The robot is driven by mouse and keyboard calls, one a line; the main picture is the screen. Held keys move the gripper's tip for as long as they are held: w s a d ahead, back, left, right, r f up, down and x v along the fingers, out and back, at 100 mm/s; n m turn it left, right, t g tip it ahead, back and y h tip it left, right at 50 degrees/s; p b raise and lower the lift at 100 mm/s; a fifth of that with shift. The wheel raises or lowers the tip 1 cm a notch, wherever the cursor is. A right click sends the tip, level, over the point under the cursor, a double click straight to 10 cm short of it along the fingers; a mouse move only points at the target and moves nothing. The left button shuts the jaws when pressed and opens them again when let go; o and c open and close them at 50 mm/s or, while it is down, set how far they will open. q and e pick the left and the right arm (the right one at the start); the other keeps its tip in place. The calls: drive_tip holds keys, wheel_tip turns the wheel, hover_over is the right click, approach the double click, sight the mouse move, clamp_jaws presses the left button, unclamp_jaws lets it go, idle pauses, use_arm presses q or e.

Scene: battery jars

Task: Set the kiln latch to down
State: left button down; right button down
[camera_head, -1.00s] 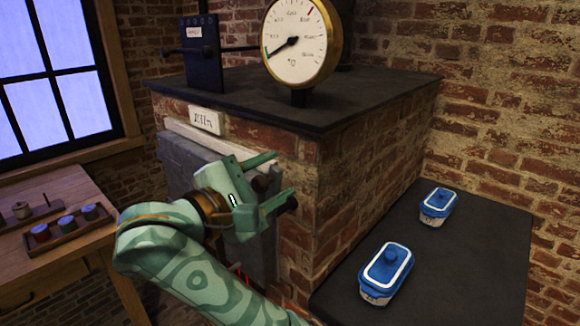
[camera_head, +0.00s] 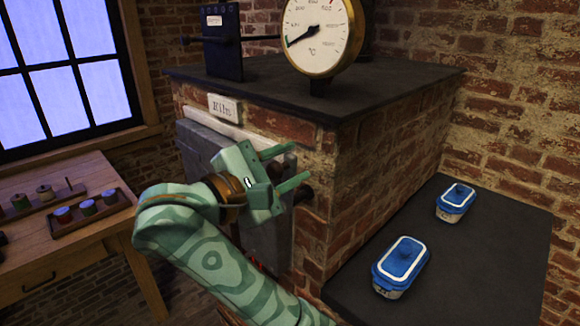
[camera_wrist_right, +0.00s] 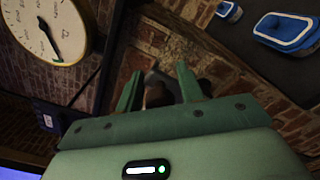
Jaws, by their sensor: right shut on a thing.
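The kiln (camera_head: 345,190) is a brick block with a black top, a "Kiln" sign (camera_head: 223,107) and a grey door (camera_head: 200,145) on its front. My right gripper (camera_head: 301,161) is at the door's right edge, its fingers shut around a dark piece there, apparently the kiln latch. The wrist view shows a dark brown piece and a grey bar, likely the latch (camera_wrist_right: 158,93), between the two green fingers (camera_wrist_right: 157,85). The fingers hide much of it, so I cannot tell its angle. My left gripper is not in view.
A round dial gauge (camera_head: 316,36) and a dark blue panel (camera_head: 222,42) stand on the kiln. Two blue-lidded jars (camera_head: 401,264) (camera_head: 456,200) rest on the black bench (camera_head: 440,300) at right. A wooden table (camera_head: 88,176) with spools stands at left.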

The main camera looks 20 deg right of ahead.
drive_tip(key=shift+w+a+f+n, duration=0.15)
drive_tip(key=shift+w+a+n, duration=0.15)
drive_tip(key=shift+w+n, duration=0.6)
drive_tip(key=shift+w+a+f+n, duration=0.2)
drive_tip(key=shift+w+n, duration=0.45)
drive_tip(key=shift+n, duration=0.5)
drive_tip(key=shift+w+a+f+n, duration=0.1)
drive_tip(key=shift+w+a+n, duration=0.25)
drive_tip(key=shift+w+n, duration=0.55)
drive_tip(key=shift+s+n, duration=0.15)
drive_tip(key=shift+n, duration=0.1)
drive_tip(key=shift+f, duration=0.1)
